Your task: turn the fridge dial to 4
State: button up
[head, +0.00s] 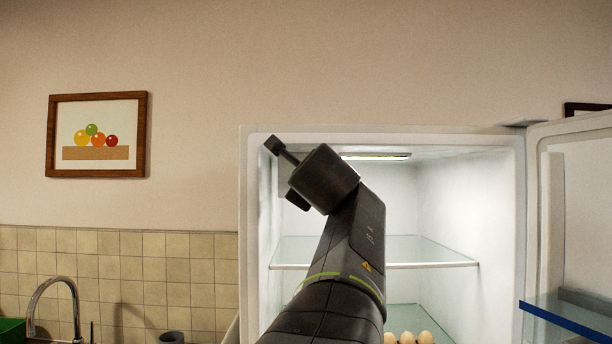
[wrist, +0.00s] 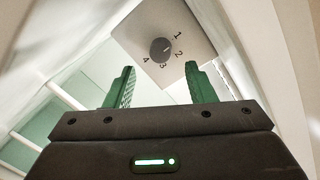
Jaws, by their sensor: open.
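The fridge dial (wrist: 160,50) is a dark round knob on a grey plate (wrist: 190,30) marked 1, 2, 3 and 4 in the wrist view. A small light mark on the knob seems to point towards the 1, at the knob's upper right. My gripper (wrist: 159,70) is open, with its two green fingers apart and nothing between them. The dial appears just beyond the fingertips, between them in the picture, and I see no contact. In the head view my arm reaches into the open fridge (head: 250,200); the dial cannot be made out there.
Glass shelves (head: 430,250) cross the lit fridge interior, with several eggs (head: 408,338) low down. A lamp (head: 377,156) is at the fridge ceiling. The open fridge door (head: 575,200) with a blue-edged shelf (head: 565,320) stands at the right. A sink tap (head: 55,285) is at far left.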

jog(key=shift+w+a+p, duration=0.15)
jog(key=shift+w+p, duration=0.35)
jog(key=shift+w, duration=2.25)
jog(key=c, duration=1)
